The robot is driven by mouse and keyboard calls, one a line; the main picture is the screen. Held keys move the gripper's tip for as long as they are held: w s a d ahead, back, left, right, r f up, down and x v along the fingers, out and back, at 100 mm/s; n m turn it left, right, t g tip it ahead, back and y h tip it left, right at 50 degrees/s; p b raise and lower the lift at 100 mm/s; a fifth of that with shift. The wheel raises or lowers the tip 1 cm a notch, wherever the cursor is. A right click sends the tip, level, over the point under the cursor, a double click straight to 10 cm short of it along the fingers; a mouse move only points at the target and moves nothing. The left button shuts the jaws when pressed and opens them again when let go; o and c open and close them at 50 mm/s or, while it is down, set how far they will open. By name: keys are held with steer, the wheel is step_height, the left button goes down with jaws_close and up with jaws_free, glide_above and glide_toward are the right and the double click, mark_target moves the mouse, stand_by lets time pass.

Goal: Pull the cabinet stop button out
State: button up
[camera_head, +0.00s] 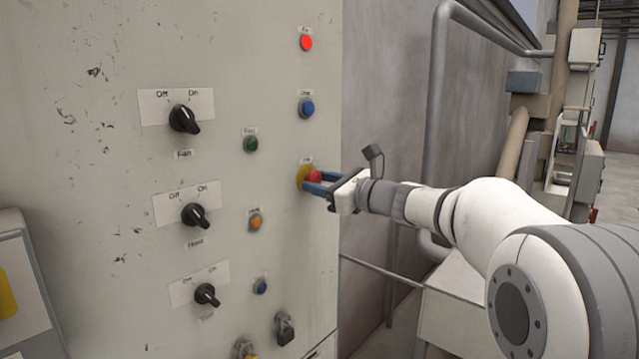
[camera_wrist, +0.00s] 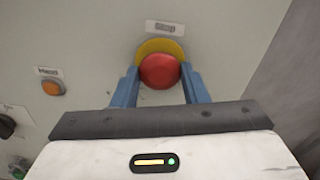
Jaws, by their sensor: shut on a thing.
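The cabinet stop button (camera_head: 315,176) is a red mushroom head on a yellow backing, near the right edge of the pale cabinet front. In the wrist view the red button (camera_wrist: 160,71) sits under a label reading "Stop", with the yellow backing showing above it. My gripper (camera_head: 312,182) reaches in from the right with blue fingers on both sides of the red head. In the wrist view my gripper (camera_wrist: 159,78) is shut on the button, one finger at each side. Whether the button is pressed in or out I cannot tell.
On the cabinet (camera_head: 110,250), a blue button (camera_head: 306,107) and a lit red lamp (camera_head: 306,43) are above the stop button. A green button (camera_head: 251,144), an orange button (camera_head: 256,222) and black rotary switches (camera_head: 184,119) are to the left. A grey pipe (camera_head: 440,120) stands behind my arm.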

steer(key=shift+r, duration=0.1)
jaws_close()
steer(key=shift+s+d+b, duration=0.3)
steer(key=shift+d+b, duration=0.15)
steer(key=shift+b, duration=0.1)
steer(key=shift+o, duration=1.4)
jaws_free()
steer(key=o, duration=0.3)
steer(key=shift+s+d, duration=0.1)
steer(key=shift+d, duration=0.05)
steer(key=shift+o, duration=0.6)
steer(key=b+v, duration=0.1)
steer(key=v, duration=0.6)
steer(key=shift+s+d+b, duration=0.2)
steer(key=shift+d+b, duration=0.05)
steer(key=shift+b, duration=0.05)
